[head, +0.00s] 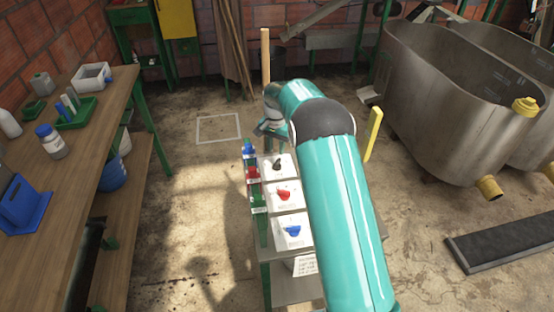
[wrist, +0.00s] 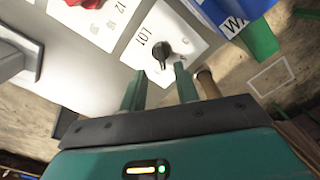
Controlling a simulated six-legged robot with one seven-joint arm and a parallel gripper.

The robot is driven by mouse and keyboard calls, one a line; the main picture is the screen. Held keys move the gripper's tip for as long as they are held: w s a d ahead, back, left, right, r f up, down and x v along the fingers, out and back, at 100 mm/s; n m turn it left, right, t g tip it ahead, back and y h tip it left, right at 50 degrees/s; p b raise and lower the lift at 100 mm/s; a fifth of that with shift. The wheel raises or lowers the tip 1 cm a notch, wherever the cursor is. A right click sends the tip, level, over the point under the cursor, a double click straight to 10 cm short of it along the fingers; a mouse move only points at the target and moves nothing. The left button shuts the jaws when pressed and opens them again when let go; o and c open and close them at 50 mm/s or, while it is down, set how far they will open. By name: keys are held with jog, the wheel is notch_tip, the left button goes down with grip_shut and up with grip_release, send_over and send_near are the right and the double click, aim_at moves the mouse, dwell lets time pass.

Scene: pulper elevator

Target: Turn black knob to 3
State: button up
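The black knob (wrist: 163,52) sits on a white plate (wrist: 190,38) marked "LOT" in the wrist view. It also shows in the head view, the black knob (head: 277,166) being the farthest of three on the stand. My gripper (wrist: 159,70) is open, its two green fingers apart with nothing held. The knob lies just beyond the fingertips, roughly in line with the gap; I cannot tell whether they touch. In the head view my gripper (head: 268,130) is beyond the knob, partly hidden by my arm. The knob's setting is too small to read.
A red knob (head: 284,194) and a blue knob (head: 292,231) sit on nearer plates. Blue and red items (head: 251,172) stand along the stand's left side. A wooden pole (head: 265,55) rises behind. A workbench (head: 75,160) is left; metal tanks (head: 450,130) are right.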

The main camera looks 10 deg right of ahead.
aim_at(276, 162)
notch_tip(276, 162, down, 7)
jog(key=shift+w+f, duration=0.1)
jog(key=shift+c, duration=0.2)
grip_shut()
